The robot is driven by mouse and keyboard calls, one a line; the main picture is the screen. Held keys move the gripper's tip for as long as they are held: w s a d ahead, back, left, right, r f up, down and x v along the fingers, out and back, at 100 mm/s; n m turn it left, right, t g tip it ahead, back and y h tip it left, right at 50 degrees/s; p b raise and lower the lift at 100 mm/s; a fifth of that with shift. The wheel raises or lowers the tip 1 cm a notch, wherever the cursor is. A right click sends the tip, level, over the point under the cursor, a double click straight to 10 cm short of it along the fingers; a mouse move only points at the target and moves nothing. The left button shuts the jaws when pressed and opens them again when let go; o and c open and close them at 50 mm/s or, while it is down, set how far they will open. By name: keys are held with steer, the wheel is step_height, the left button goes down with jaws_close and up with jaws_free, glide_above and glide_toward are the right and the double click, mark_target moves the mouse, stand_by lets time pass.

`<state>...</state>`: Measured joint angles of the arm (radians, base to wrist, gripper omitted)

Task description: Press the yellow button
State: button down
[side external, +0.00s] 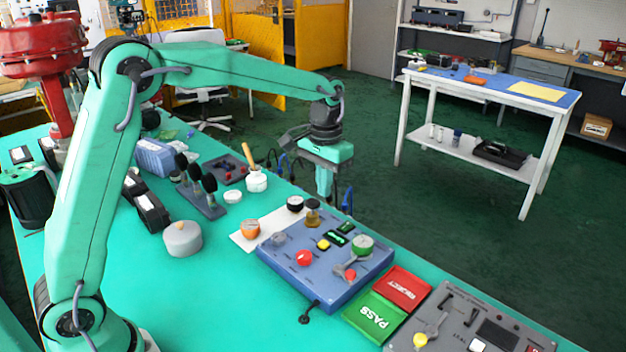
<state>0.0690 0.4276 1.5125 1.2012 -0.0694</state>
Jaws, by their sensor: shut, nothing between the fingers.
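On the box are also a green knob (362,245), a lever and another red button. Red and green REJECT and PASS plates (376,316) lie to its right, beside a grey panel (460,325). Jars, a grey cylinder (183,239) and black-knobbed levers stand left of the box.

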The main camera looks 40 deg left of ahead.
mark_target(322, 244)
step_height(322, 244, down, 14)
steer(key=shift+r, duration=0.1)
stand_by(0.6)
steer(key=shift+s+f, duration=0.15)
steer(key=shift+f, duration=0.9)
steer(key=shift+r, duration=0.1)
step_height(322, 244, up, 15)
steer(key=shift+w, duration=0.35)
stand_by(0.5)
